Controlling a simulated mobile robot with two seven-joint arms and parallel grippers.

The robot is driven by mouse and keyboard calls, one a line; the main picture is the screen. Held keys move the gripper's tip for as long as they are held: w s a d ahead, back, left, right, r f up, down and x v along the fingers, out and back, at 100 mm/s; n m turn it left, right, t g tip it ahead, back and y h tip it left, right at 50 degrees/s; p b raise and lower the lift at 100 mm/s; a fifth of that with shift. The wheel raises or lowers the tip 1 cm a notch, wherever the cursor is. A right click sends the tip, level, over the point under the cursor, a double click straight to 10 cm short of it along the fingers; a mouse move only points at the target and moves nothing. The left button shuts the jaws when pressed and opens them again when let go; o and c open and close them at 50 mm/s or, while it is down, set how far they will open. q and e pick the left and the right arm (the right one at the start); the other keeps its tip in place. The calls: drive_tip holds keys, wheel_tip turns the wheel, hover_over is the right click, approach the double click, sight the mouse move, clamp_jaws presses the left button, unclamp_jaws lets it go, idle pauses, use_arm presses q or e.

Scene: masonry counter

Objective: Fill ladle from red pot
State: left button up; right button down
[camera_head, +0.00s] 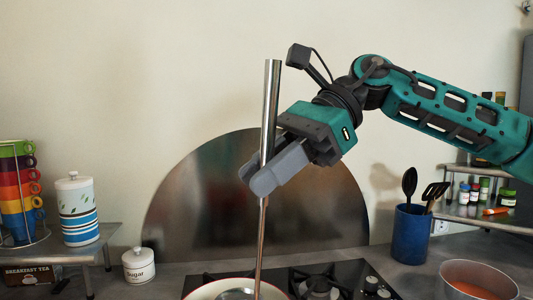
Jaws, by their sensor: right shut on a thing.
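My right gripper (262,176) is shut on the upper handle of a long metal ladle (271,100). The ladle stands nearly upright, with its handle top above the gripper. Its bowl (236,294) is low, inside a cream pot (203,289) with a reddish rim at the bottom edge of the picture. Most of this pot is cut off, so its outer colour and contents are hidden. A metal pot (480,270) with orange-red contents stands at the lower right. My left gripper is not in view.
A black stovetop (349,271) lies under the cream pot. A blue utensil holder (410,234) stands to the right. A sugar jar (139,265), a striped canister (78,211) and a stack of coloured cups (20,190) are at left. A spice shelf (470,212) is at right.

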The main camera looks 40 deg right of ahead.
sight(266, 203)
drive_tip(key=shift+f, duration=1.85)
drive_tip(key=shift+f+b, duration=0.9)
drive_tip(key=shift+f, duration=2.4)
drive_tip(key=shift+r+p, duration=1)
drive_tip(key=shift+r, duration=6.8)
